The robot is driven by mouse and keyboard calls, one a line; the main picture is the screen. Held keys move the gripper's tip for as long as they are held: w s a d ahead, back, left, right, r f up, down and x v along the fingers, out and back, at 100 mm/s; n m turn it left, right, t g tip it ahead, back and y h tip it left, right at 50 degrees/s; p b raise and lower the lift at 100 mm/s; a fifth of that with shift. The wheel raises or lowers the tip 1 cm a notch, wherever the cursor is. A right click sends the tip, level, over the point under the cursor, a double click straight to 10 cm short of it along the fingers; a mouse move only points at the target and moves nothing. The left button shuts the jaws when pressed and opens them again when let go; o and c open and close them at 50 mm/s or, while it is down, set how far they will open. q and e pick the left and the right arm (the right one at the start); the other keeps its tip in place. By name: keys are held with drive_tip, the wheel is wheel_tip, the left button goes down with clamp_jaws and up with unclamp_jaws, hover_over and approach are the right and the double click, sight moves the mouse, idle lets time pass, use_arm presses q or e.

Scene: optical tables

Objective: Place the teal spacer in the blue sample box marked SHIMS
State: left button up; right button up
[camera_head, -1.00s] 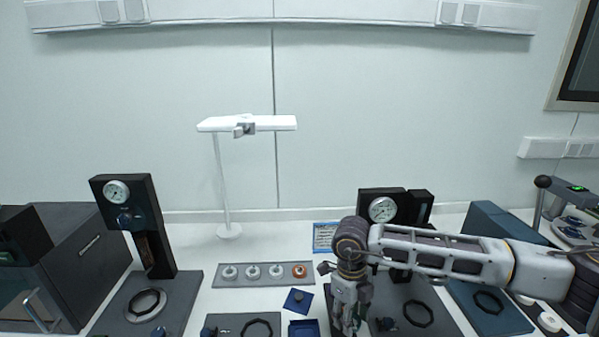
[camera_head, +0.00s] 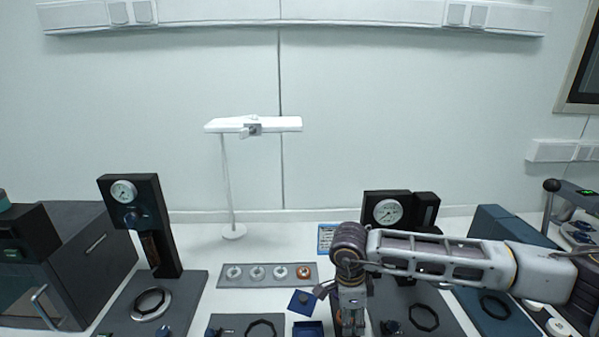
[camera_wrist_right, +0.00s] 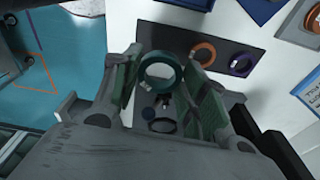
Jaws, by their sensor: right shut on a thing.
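The teal spacer (camera_wrist_right: 162,72) is a ring held between the fingers of my right gripper (camera_wrist_right: 160,85) in the right wrist view. In the head view my right gripper (camera_head: 351,318) points down, just right of a small open blue box (camera_head: 307,329) at the bottom edge. The spacer cannot be made out there. The box is partly cut off, and no SHIMS marking is readable on it. My left gripper is not in view.
A blue square piece (camera_head: 303,301) lies just behind the box. A grey strip (camera_head: 225,282) with several white-and-orange round parts lies further back. A gauge stand (camera_head: 388,212) is behind my right arm, and another (camera_head: 140,215) is at left.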

drive_tip(key=n, duration=0.2)
drive_tip(key=shift+w+a+n, duration=0.15)
drive_tip(key=shift+n, duration=0.15)
drive_tip(key=shift+w+n, duration=0.15)
drive_tip(key=shift+n, duration=0.65)
drive_tip(key=n, duration=0.2)
drive_tip(key=w+n, duration=0.1)
drive_tip(key=n, duration=0.1)
drive_tip(key=n+t, duration=0.1)
drive_tip(key=n, duration=0.1)
drive_tip(key=shift+w+a+f, duration=0.1)
drive_tip(key=shift+w+a, duration=0.05)
drive_tip(key=shift+a, duration=0.2)
drive_tip(key=w+d+f+n, duration=0.1)
drive_tip(key=d+n, duration=0.2)
drive_tip(key=w+d+f+n+y, duration=0.1)
drive_tip(key=w+d+n, duration=0.1)
drive_tip(key=d, duration=0.1)
drive_tip(key=w+d+f+n, duration=0.1)
drive_tip(key=w+d+n, duration=0.1)
drive_tip(key=d+n, duration=0.1)
drive_tip(key=shift+w+d+n, duration=0.2)
drive_tip(key=shift+d+n, duration=0.1)
drive_tip(key=shift+d, duration=0.25)
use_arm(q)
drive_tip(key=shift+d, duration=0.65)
use_arm(e)
drive_tip(key=shift+d, duration=0.1)
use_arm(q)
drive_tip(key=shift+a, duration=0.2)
